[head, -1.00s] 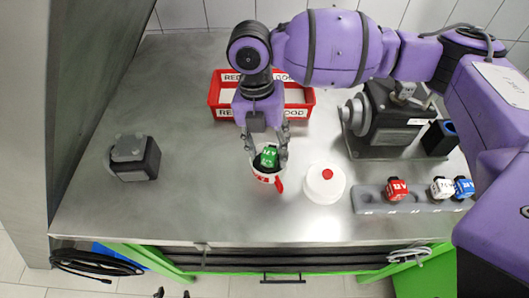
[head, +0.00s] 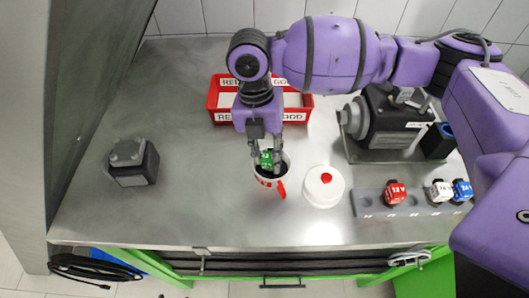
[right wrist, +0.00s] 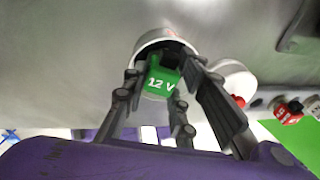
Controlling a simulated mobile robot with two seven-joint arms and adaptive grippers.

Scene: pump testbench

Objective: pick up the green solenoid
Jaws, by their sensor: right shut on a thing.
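The green solenoid (head: 266,158) is at the mouth of a white and red mug (head: 270,183) near the table's middle. In the right wrist view the solenoid (right wrist: 161,82) shows a "12 V" label, with the mug's white rim (right wrist: 165,38) behind it. My right gripper (head: 265,163) reaches down from above. Its fingers (right wrist: 160,95) are shut on the solenoid, one on each side. The lower part of the solenoid is hidden. My left gripper is not in view.
A white round container with a red knob (head: 324,186) stands right of the mug. A grey rack (head: 415,207) holds red, white and blue solenoids. A red bin (head: 217,115) and pump (head: 395,130) stand behind. A dark block (head: 133,162) is at left.

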